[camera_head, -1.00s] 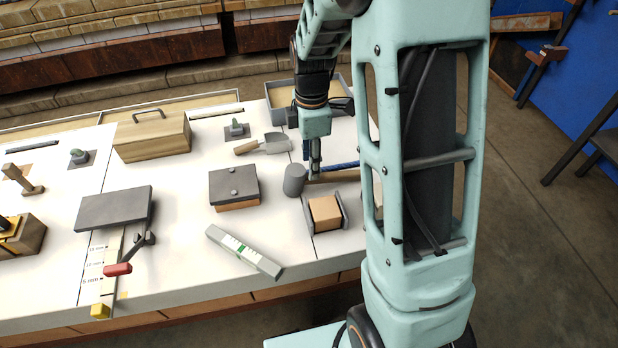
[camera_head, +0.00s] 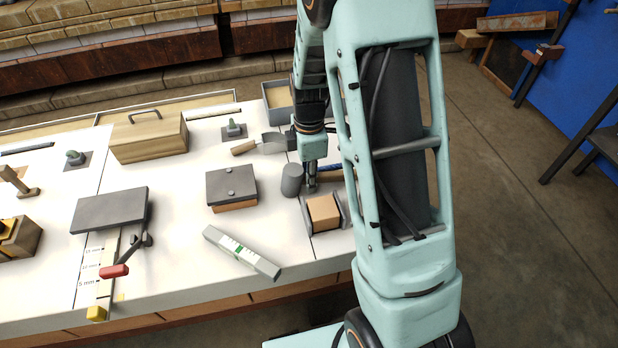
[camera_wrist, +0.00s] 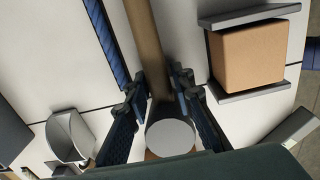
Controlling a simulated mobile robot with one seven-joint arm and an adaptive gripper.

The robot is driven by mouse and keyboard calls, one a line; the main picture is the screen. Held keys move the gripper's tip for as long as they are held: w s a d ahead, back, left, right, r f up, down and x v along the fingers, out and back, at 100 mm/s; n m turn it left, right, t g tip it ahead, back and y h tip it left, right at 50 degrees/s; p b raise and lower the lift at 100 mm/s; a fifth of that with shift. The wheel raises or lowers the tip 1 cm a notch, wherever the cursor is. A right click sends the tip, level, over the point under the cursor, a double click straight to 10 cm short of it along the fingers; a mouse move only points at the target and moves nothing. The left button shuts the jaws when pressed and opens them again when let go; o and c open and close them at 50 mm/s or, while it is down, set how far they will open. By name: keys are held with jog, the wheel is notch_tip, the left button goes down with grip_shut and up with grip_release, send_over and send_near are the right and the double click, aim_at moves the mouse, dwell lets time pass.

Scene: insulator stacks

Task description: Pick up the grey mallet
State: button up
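The grey mallet has a grey cylindrical head (camera_head: 291,179) and a wooden handle, lying near the right end of the white table in the head view. In the wrist view the round end of the head (camera_wrist: 170,138) is low in the middle, and the brown handle (camera_wrist: 147,40) runs up from it. My gripper (camera_wrist: 160,82) is down at the mallet, with one finger on each side of the handle close to the head. The fingers look open, with their tips very close to the handle; contact is hard to judge. In the head view my gripper (camera_head: 311,187) partly hides the handle.
A tan block in a grey holder (camera_head: 322,209) stands just in front of the mallet. A blue strip (camera_wrist: 104,42) lies beside the handle. A metal scoop (camera_head: 274,143), a grey-topped box (camera_head: 231,186) and a grey level-like bar (camera_head: 242,252) lie to the left.

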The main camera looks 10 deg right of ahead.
grip_shut()
jog(key=shift+w+r, duration=0.1)
jog(key=shift+r, duration=0.35)
notch_tip(320, 180, up, 2)
jog(key=shift+r, duration=0.15)
jog(key=s+a+r+p, duration=0.1)
jog(key=s+a+r, duration=0.6)
jog(key=s, duration=0.5)
notch_tip(320, 180, up, 3)
jog(key=shift+s+f, duration=0.1)
jog(key=shift+s, duration=0.1)
